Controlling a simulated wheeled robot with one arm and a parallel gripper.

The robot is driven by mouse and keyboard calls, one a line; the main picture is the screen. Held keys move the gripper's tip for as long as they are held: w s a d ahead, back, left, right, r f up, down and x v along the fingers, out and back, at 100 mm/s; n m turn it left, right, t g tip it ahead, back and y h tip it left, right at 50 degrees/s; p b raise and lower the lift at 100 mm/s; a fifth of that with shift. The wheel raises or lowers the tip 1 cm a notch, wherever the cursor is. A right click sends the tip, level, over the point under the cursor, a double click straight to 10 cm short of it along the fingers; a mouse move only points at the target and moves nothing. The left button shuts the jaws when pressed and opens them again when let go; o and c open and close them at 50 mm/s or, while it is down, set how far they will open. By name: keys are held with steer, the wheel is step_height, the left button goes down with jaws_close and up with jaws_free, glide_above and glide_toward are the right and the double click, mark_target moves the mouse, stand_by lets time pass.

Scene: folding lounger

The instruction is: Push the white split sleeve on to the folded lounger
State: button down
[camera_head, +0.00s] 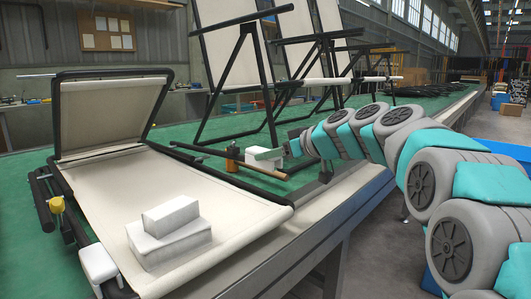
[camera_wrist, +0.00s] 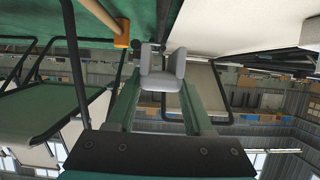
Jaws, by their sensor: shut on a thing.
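The folding lounger (camera_head: 190,190) lies on the green bench, with cream fabric on a black tube frame and one section raised at the far left. My gripper (camera_head: 272,154) is at the right, beyond the lounger's right rail. It is shut on a small white piece (camera_head: 263,163), apparently the split sleeve, partly hidden by the green finger. In the wrist view my gripper (camera_wrist: 162,90) holds this pale U-shaped sleeve (camera_wrist: 160,80), its open side facing away from the wrist. A gap to the lounger fabric (camera_wrist: 225,30) seems to remain; contact cannot be told.
Two stacked white blocks (camera_head: 172,228) lie on the fabric. Another white piece (camera_head: 99,263) sits at the left rail, near a yellow knob (camera_head: 57,203). A mallet-like wooden tool (camera_head: 255,167) lies near my gripper. More upright loungers (camera_head: 250,65) stand behind.

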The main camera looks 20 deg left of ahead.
steer(key=shift+d+f+b, duration=0.1)
steer(key=shift+d+b, duration=0.1)
steer(key=shift+b, duration=0.55)
steer(key=b, duration=0.6)
glide_above(273, 194)
step_height(273, 194, down, 6)
steer(key=shift+w+a+r, duration=0.1)
steer(key=shift+a+r, duration=0.05)
steer(key=shift+r, duration=0.05)
steer(key=shift+f, duration=1.9)
stand_by(2.4)
steer(key=shift+c, duration=1)
jaws_free()
steer(key=shift+r, duration=0.1)
steer(key=v, duration=0.7)
steer(key=shift+d+b, duration=0.3)
